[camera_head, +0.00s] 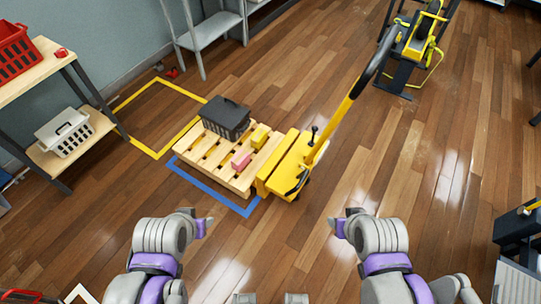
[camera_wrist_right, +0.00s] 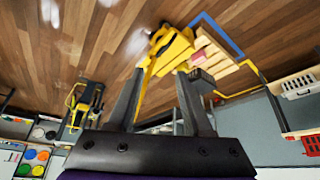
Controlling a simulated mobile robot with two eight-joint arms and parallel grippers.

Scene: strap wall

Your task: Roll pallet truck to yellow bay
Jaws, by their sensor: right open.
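The yellow pallet truck (camera_head: 287,168) stands at the right end of a wooden pallet (camera_head: 231,177), which bears a black crate (camera_head: 226,117), yellow boxes and a pink box (camera_head: 241,161). Its yellow handle tilts up to the right and ends in a black loop grip (camera_head: 374,62). The yellow bay (camera_head: 155,115), outlined on the floor, lies left of the pallet. My left gripper (camera_head: 207,227) is empty, its jaws unclear. My right gripper (camera_head: 336,227) is empty; its fingers are apart in the wrist view (camera_wrist_right: 160,78), with the truck (camera_wrist_right: 174,50) beyond them. Neither touches the truck.
A blue floor outline (camera_head: 215,194) runs around the pallet. A wooden shelf (camera_head: 30,78) with red and white baskets stands left of the yellow bay. A grey rack (camera_head: 207,32) stands behind. Yellow-black equipment (camera_head: 412,50) stands at back right. The floor right of the truck is clear.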

